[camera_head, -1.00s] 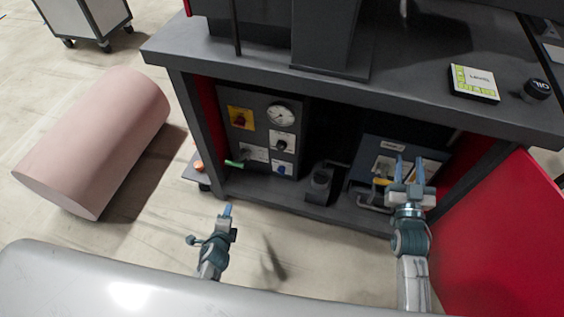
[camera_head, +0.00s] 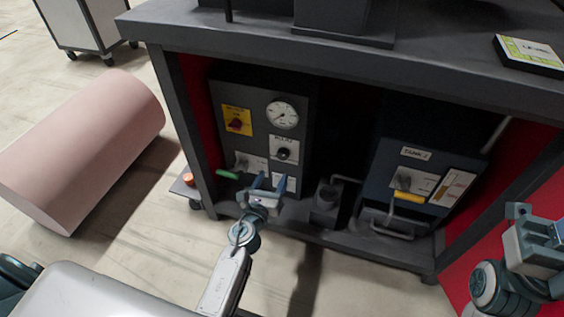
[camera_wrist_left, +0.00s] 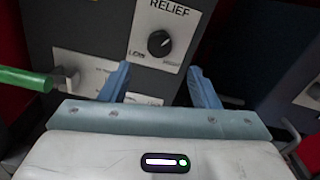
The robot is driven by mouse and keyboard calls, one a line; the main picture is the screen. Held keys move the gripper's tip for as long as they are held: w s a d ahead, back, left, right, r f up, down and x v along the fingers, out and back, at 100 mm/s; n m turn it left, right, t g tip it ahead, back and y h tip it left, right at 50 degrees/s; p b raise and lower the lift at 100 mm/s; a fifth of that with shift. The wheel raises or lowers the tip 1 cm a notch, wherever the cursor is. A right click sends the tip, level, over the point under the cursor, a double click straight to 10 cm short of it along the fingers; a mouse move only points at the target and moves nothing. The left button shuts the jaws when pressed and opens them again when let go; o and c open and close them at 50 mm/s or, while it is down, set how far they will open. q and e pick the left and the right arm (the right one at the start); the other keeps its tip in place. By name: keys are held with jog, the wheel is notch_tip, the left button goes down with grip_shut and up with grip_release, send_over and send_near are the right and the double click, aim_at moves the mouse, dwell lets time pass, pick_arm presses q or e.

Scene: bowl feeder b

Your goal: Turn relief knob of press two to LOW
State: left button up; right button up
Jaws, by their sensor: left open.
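The relief knob (camera_head: 284,153) is a round black knob on a white plate on the dark press panel (camera_head: 262,95) inside the bench. In the left wrist view the relief knob (camera_wrist_left: 159,43) sits under the word RELIEF, with a small label at its lower left that seems to read LOW. A pale mark on the knob seems to point to the upper right. My left gripper (camera_head: 270,182) is open and empty, below and in front of the knob, apart from it. In the left wrist view its fingers (camera_wrist_left: 160,85) stand either side below the knob. My right gripper (camera_head: 537,222) is at the right edge, partly cut off.
A green-handled lever (camera_head: 228,174) sticks out left of my left gripper. A gauge (camera_head: 283,114) and a red knob (camera_head: 237,124) are above. A blue tank (camera_head: 432,160) with a yellow-handled lever (camera_head: 408,196) stands right. The bench top (camera_head: 330,62) overhangs the panel.

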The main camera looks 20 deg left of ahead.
aim_at(282, 157)
pick_arm(q)
jog(key=w, duration=0.8)
jog(key=shift+d, duration=0.1)
jog(key=c, duration=1)
